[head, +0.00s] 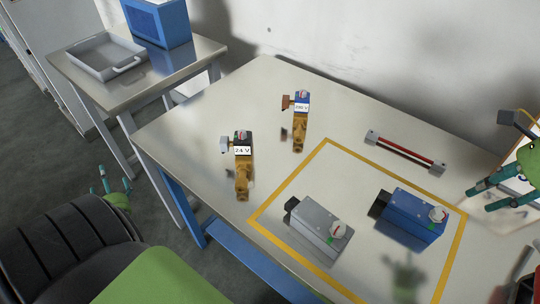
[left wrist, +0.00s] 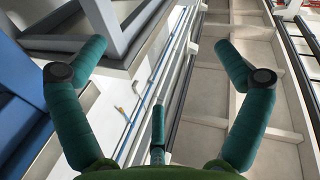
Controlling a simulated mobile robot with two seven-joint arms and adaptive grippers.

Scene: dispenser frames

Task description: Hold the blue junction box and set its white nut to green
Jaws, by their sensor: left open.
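The blue junction box (head: 404,213) lies on the table at the right, inside the yellow outline. Its white nut (head: 437,214) is on its right end; small coloured marks around it are too small to read surely. My right gripper (head: 478,199) is at the right edge of the head view, its two fingers apart and empty, to the right of the box and not touching it. My left gripper (head: 110,186) is low at the left, away from the table. In the left wrist view (left wrist: 158,55) its fingers are wide apart with nothing between them.
A grey box (head: 316,224) with a white nut sits left of the blue one. Two brass valves, labelled 24 V (head: 243,165) and another voltage (head: 300,120), stand behind. A red-and-black bar (head: 405,152) lies farther back. A side table holds a grey tray (head: 96,62) and blue bin (head: 158,22).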

